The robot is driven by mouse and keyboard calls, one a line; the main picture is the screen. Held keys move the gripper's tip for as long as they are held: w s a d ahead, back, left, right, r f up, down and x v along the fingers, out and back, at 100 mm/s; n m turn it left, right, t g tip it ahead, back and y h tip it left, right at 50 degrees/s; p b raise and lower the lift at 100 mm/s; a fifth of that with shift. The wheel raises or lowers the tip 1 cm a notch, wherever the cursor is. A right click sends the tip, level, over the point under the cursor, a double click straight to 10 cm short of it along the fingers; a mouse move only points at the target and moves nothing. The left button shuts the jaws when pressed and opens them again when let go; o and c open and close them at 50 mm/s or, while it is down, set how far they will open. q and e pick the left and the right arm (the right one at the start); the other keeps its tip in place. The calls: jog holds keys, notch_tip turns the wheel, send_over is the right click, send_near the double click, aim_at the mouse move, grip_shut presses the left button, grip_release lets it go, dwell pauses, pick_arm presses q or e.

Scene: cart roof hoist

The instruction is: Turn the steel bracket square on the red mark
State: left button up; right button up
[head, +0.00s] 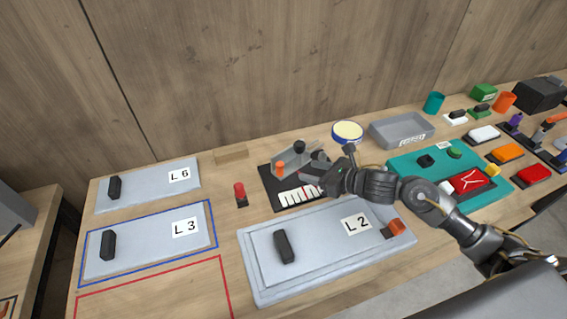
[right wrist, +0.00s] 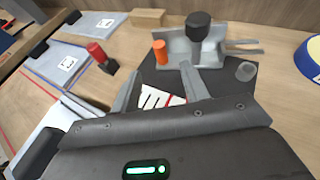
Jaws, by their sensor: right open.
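The steel bracket (head: 288,154) is a grey angled piece with a black knob on a dark mat, at mid-table in the head view. It also shows in the right wrist view (right wrist: 180,47), beyond my fingers, turned at an angle to the mat. An orange peg (right wrist: 160,52) stands at its left. A white-striped plate with some red (right wrist: 160,97) shows between my fingers; whether this is the red mark I cannot tell. My right gripper (head: 322,173) is open and empty above the near part of the mat, apart from the bracket. My left gripper is out of view.
Grey panels L6 (head: 150,190), L3 (head: 140,245) and L2 (head: 320,255) have black handles. A red-topped peg (head: 240,193) stands left of the mat.

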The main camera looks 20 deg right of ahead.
aim_at(283, 165)
jog(key=p+x, duration=0.3)
jog(key=x, duration=0.6)
jog(key=shift+w+a+r, duration=0.1)
jog(key=shift+a, duration=0.2)
jog(key=shift+w+a, duration=0.2)
jog(key=shift+w, duration=0.1)
jog(key=shift+w+a+f, duration=0.15)
jog(key=shift+w+f, duration=0.05)
jog(key=shift+f, duration=0.15)
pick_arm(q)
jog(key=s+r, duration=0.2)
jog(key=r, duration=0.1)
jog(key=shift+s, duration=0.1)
pick_arm(e)
grip_shut()
